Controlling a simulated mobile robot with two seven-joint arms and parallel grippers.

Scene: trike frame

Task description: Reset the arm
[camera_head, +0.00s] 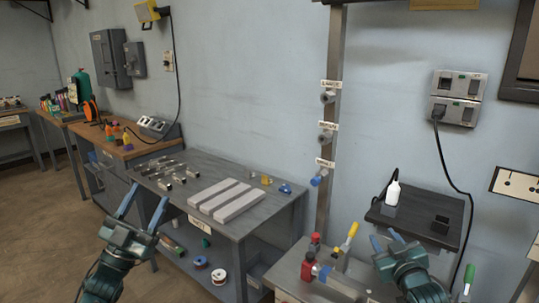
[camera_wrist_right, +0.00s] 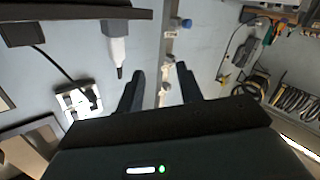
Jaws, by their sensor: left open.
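My left gripper (camera_head: 143,206) is in the head view at the lower left, in front of the grey workbench (camera_head: 262,225). Its two fingers are spread and nothing is between them. My right gripper (camera_head: 384,241) is at the lower right, above or beside the small grey table with clamps. Its fingers are apart and empty; they also show in the right wrist view (camera_wrist_right: 160,88) with a clear gap between them. Neither gripper visibly touches an object.
Grey bars (camera_head: 225,198) lie on the workbench. Open floor (camera_head: 40,220) is at left.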

